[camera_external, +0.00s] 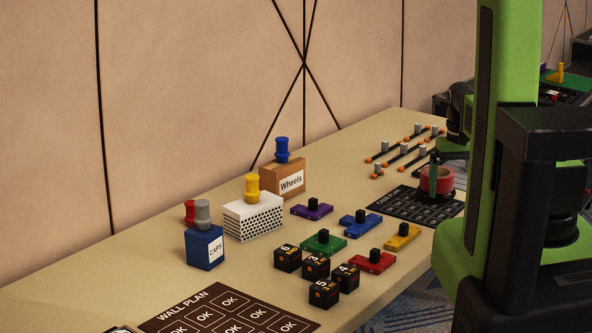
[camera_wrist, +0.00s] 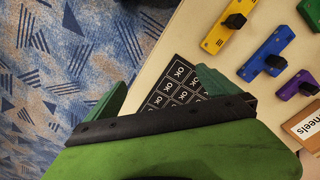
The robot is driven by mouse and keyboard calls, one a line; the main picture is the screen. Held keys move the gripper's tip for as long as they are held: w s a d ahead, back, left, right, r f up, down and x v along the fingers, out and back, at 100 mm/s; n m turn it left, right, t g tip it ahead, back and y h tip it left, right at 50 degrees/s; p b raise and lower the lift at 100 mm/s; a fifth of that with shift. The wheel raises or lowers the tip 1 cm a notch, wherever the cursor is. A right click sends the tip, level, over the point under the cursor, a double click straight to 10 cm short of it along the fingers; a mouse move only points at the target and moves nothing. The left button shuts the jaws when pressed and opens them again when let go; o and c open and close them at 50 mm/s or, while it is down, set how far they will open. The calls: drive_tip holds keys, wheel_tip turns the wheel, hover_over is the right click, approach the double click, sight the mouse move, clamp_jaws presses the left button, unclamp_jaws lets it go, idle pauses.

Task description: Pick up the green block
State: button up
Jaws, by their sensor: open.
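The green block (camera_external: 323,243) lies flat on the table, with a black knob on top. It sits behind the black numbered cubes and left of the red block. In the wrist view only a part of the green block (camera_wrist: 312,11) shows, cut off at the top right corner. My gripper (camera_wrist: 158,92) is open, with its two green fingers wide apart. Nothing shows held between them. It is over the table's edge by the case plan mat (camera_wrist: 172,86), away from the green block. In the external view my column hides much of the arm.
Near the green block lie a red block (camera_external: 372,261), a blue block (camera_external: 360,223), a yellow block (camera_external: 402,237) and a purple block (camera_external: 312,209). Black cubes (camera_external: 316,267) stand close in front. Boxes stand at the back.

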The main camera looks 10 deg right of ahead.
wheel_tip(320, 180, up, 9)
drive_tip(key=n+p, duration=0.9)
drive_tip(key=n, duration=1.8)
hover_over(324, 230)
wheel_tip(324, 230, down, 18)
drive_tip(key=b, duration=1.8)
drive_tip(key=shift+r, duration=0.2)
drive_tip(key=c, duration=1.7)
